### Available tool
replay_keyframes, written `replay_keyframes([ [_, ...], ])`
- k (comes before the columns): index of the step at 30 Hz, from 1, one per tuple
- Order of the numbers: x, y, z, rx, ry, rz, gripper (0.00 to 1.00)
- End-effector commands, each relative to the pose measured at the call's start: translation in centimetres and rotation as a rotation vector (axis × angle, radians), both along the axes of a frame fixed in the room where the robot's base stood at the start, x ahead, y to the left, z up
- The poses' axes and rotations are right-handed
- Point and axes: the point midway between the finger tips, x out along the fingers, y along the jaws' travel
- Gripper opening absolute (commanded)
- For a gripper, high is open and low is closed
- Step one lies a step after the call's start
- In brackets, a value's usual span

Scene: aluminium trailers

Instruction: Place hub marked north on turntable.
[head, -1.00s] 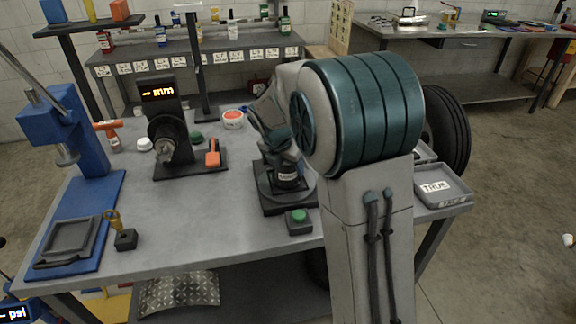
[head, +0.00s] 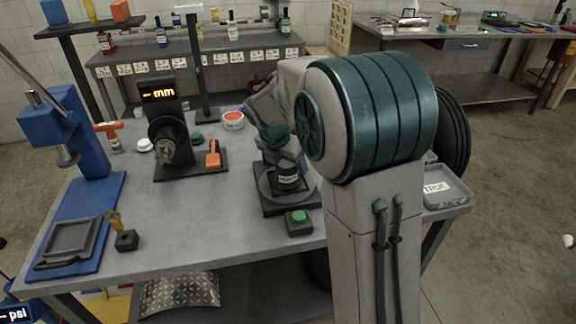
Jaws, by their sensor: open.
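A dark cylindrical hub (head: 288,181) with a small white label stands upright on the turntable (head: 265,184), a round dark plate on a square black base. The label is too small to read with certainty. My gripper (head: 287,160) is open at the top of the hub, pointing down. Its fingers are small and partly hidden by my own arm, so I cannot tell whether they still touch the hub. The right part of the turntable is also hidden behind my arm.
A green button box (head: 299,222) stands in front of the turntable. A gauge with an orange "mm" display (head: 160,125) and a blue press (head: 75,150) stand to the left. A grey tray marked TRUE (head: 447,190) is at the right edge. The bench's front middle is clear.

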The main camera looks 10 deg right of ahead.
Motion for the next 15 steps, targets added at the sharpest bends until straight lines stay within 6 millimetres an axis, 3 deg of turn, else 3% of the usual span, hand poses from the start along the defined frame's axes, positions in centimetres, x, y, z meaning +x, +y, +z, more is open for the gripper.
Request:
replay_keyframes([
  [6, -1.3, 1.4, 4.8, 0.001, -0.006, 0.001, 0.76],
  [15, -2.5, 2.5, 8.5, 0.000, -0.001, 0.000, 0.76],
])
